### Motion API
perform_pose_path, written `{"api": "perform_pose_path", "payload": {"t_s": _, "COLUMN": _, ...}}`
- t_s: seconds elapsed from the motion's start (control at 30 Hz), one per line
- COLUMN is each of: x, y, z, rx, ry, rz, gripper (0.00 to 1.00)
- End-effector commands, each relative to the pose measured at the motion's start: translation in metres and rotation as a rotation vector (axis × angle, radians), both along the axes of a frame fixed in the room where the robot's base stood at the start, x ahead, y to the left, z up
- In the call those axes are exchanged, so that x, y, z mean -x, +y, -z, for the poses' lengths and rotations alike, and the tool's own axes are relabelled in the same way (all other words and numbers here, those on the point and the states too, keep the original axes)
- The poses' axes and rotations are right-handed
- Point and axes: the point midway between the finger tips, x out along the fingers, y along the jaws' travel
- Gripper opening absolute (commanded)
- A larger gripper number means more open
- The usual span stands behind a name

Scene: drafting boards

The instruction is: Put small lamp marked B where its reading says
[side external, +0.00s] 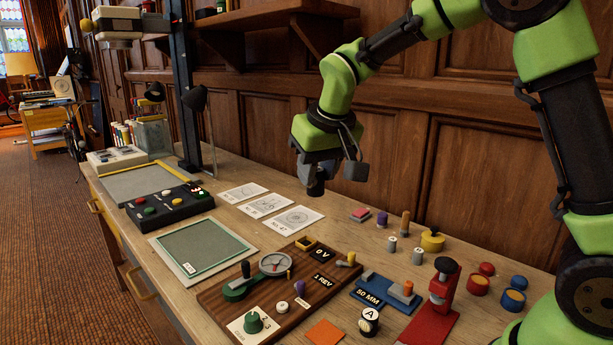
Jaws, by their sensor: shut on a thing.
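My gripper (322,172) hangs above the back of the bench, to the right of the drawing cards. It is shut on a small dark cylinder (316,188), which it holds clear of the bench top. No letter can be read on this cylinder, so I cannot tell if it is lamp B. A black, round-topped piece marked A (369,321) stands at the front. A brown wooden board (225,310) carries a round dial (275,263), whose reading is too small to make out. Plates on the board read 0 V (322,254) and 1 REV (323,281).
A blue 50 MM plate (380,291) and a red stamp-like stand (440,300) are at the right. Small cylinders (391,245) and blocks (361,214) stand behind. A green-framed panel (204,250), drawing cards (297,220) and a black button box (168,206) lie left.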

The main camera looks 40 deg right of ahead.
Motion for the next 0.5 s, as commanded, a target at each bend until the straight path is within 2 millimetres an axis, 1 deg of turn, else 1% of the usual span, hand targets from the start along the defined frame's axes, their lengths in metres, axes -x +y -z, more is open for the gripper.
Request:
{"api": "perform_pose_path", "payload": {"t_s": 0.03, "x": 0.012, "y": 0.005, "z": -0.001, "rx": 0.003, "ry": 0.001, "rz": -0.013, "gripper": 0.04}}
{"api": "perform_pose_path", "payload": {"t_s": 0.07, "x": 0.018, "y": 0.008, "z": 0.001, "rx": 0.006, "ry": 0.002, "rz": -0.022, "gripper": 0.04}}
{"api": "perform_pose_path", "payload": {"t_s": 0.17, "x": 0.032, "y": 0.016, "z": 0.019, "rx": 0.015, "ry": 0.011, "rz": -0.078, "gripper": 0.04}}
{"api": "perform_pose_path", "payload": {"t_s": 0.5, "x": 0.054, "y": 0.036, "z": 0.119, "rx": 0.02, "ry": 0.025, "rz": -0.375, "gripper": 0.04}}
